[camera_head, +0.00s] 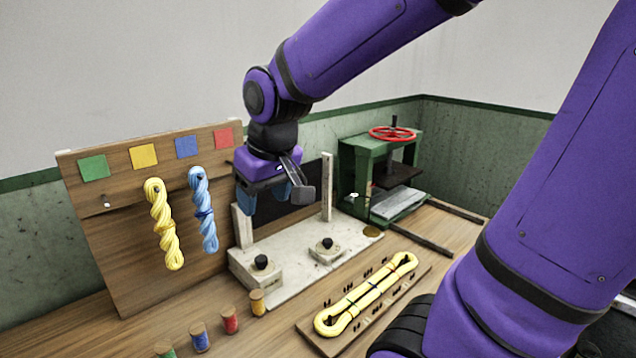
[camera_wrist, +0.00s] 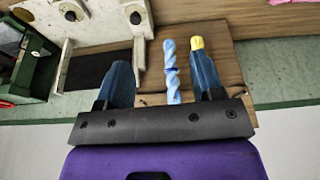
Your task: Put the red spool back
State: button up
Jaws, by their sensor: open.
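The red spool (camera_head: 229,320) stands upright on the wooden table, between a blue spool (camera_head: 199,337) and a yellow spool (camera_head: 257,302). A green spool (camera_head: 165,350) is partly cut off at the bottom edge. My gripper (camera_head: 272,197) is open and empty, raised near the right edge of the wooden board, above and behind the red spool. In the wrist view my gripper's fingers (camera_wrist: 160,75) are apart, with nothing held between them; a blue skein shows beyond. The red spool cannot be made out in the wrist view.
The upright board (camera_head: 130,240) has coloured squares and hanging yellow (camera_head: 163,225) and blue (camera_head: 203,210) skeins. A pale stand (camera_head: 290,285) with black knobs, a pegged tray (camera_head: 325,345) with a yellow skein, and a green press (camera_head: 360,170) occupy the table.

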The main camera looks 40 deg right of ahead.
jog(key=s+d+r+t, duration=0.1)
jog(key=s+r, duration=0.4)
jog(key=s, duration=0.6)
jog(key=shift+s+d+r+m+t, duration=0.25)
jog(key=shift+d+m+t, duration=0.05)
jog(key=shift+t, duration=0.1)
dwell(0.6)
